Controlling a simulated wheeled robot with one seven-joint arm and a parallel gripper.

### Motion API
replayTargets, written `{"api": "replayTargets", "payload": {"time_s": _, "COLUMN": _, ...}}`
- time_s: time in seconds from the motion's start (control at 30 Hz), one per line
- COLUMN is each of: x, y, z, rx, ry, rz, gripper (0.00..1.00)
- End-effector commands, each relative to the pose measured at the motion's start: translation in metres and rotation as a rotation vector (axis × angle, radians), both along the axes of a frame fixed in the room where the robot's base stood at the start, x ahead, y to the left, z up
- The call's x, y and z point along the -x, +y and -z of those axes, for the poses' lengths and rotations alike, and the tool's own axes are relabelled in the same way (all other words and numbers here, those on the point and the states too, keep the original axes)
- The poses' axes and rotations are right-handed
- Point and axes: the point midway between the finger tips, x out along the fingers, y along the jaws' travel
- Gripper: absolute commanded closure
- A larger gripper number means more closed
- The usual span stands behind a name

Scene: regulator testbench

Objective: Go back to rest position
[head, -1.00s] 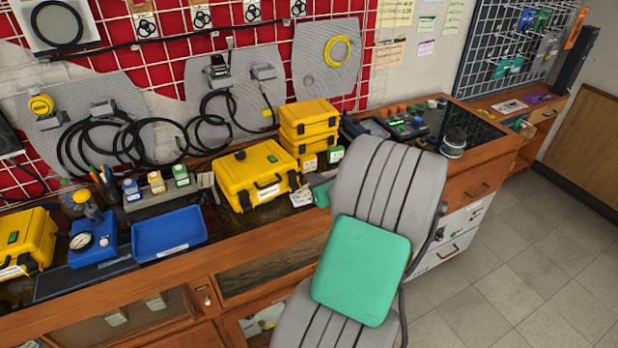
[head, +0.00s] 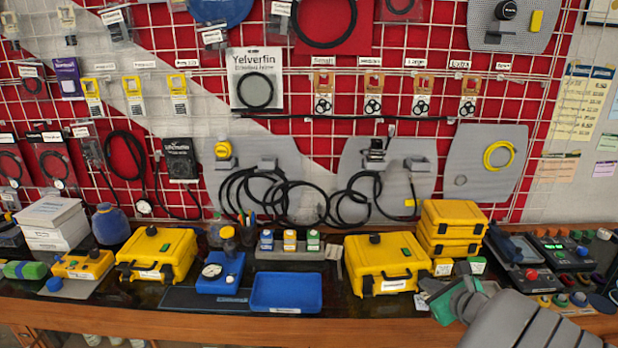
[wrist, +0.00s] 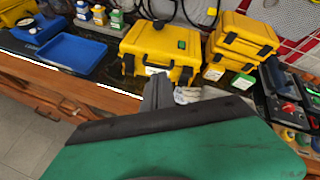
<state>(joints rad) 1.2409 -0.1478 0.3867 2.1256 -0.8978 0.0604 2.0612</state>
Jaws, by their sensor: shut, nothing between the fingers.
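My gripper (head: 432,290) shows at the lower right of the head view, at the end of my grey arm, with a green body. In the wrist view its green housing fills the bottom, and the dark fingers (wrist: 157,92) are together with nothing between them. The gripper is in front of a yellow case (head: 385,262) on the bench, which also shows beyond the fingers in the wrist view (wrist: 158,52). I cannot tell the exact gap to the bench or case.
The wooden bench (head: 150,315) runs across the view. A blue tray (head: 286,292), a blue gauge unit (head: 220,272), another yellow case (head: 157,254) and stacked yellow cases (head: 452,230) stand on it. A control box (head: 562,252) is at right. Hoses hang on the back wall.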

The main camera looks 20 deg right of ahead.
Motion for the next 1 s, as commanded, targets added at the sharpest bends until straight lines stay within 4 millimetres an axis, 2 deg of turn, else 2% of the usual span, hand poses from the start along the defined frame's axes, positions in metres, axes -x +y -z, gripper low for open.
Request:
{"api": "replayTargets", "payload": {"time_s": 0.03, "x": -0.018, "y": 0.04, "z": 0.0, "rx": 0.159, "ry": 0.084, "rz": -0.172, "gripper": 1.0}}
{"api": "replayTargets", "payload": {"time_s": 0.1, "x": -0.028, "y": 0.092, "z": 0.005, "rx": 0.418, "ry": 0.207, "rz": -0.442, "gripper": 1.0}}
{"api": "replayTargets", "payload": {"time_s": 0.17, "x": -0.029, "y": 0.133, "z": 0.008, "rx": 0.639, "ry": 0.292, "rz": -0.679, "gripper": 1.0}}
{"api": "replayTargets", "payload": {"time_s": 0.2, "x": -0.026, "y": 0.159, "z": 0.008, "rx": 0.783, "ry": 0.335, "rz": -0.838, "gripper": 1.0}}
{"api": "replayTargets", "payload": {"time_s": 0.3, "x": -0.009, "y": 0.216, "z": 0.006, "rx": 1.128, "ry": 0.402, "rz": -1.233, "gripper": 1.0}}
{"api": "replayTargets", "payload": {"time_s": 0.43, "x": 0.028, "y": 0.273, "z": -0.002, "rx": 1.522, "ry": 0.405, "rz": -1.716, "gripper": 1.0}}
{"api": "replayTargets", "payload": {"time_s": 0.5, "x": 0.048, "y": 0.291, "z": -0.006, "rx": 1.676, "ry": 0.377, "rz": -1.917, "gripper": 1.0}}
{"api": "replayTargets", "payload": {"time_s": 0.63, "x": 0.072, "y": 0.307, "z": -0.01, "rx": 1.829, "ry": 0.326, "rz": -2.141, "gripper": 1.0}}
{"api": "replayTargets", "payload": {"time_s": 0.73, "x": 0.077, "y": 0.31, "z": -0.01, "rx": 1.859, "ry": 0.312, "rz": -2.191, "gripper": 1.0}}
{"api": "replayTargets", "payload": {"time_s": 1.0, "x": 0.076, "y": 0.309, "z": -0.01, "rx": 1.857, "ry": 0.313, "rz": -2.19, "gripper": 1.0}}
